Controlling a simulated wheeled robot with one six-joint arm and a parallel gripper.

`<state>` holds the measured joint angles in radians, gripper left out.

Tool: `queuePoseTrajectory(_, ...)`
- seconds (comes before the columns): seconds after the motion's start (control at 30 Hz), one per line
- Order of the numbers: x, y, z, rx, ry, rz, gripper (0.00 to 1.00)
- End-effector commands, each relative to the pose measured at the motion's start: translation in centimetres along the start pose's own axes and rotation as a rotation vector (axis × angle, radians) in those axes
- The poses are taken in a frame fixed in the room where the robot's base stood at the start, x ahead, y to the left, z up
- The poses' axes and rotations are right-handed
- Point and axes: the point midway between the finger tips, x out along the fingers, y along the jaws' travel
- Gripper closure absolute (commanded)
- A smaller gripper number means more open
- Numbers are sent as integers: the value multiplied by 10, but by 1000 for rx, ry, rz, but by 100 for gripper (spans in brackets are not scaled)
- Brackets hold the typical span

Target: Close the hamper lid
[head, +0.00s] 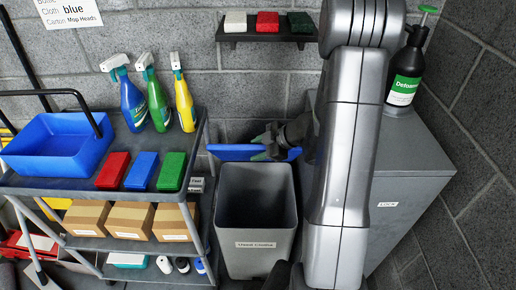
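The grey hamper (255,215) stands on the floor between the shelf cart and the grey cabinet, with a small white label on its front. Its top is open and the inside looks empty as far as I can see. The blue lid (228,152) is raised at the hamper's back edge and seen nearly edge-on. My gripper (268,140) is at the lid's upper right part, close to or touching it. Its fingers are small and partly hidden by the lid, so I cannot tell whether they are open or shut. My arm covers the area right of the hamper.
The cart (203,140) on the left carries a blue bucket (55,145), spray bottles, coloured pads and cardboard boxes. A grey cabinet (405,170) with a black bottle (405,75) stands on the right. A wall shelf (266,37) with three pads hangs above.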

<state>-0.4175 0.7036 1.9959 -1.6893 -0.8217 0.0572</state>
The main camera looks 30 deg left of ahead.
Motion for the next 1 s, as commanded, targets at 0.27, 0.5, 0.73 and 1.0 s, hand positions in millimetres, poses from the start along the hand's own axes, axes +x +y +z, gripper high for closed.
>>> queuePoseTrajectory(0.27, -6, 4, -6, -3, 1, 3, 57)
queuePoseTrajectory(0.5, -35, 22, -34, -6, 0, 6, 57)
queuePoseTrajectory(0.73, -59, 36, -58, -3, 0, 4, 57)
queuePoseTrajectory(1.0, -66, 39, -66, -1, 1, 1, 57)
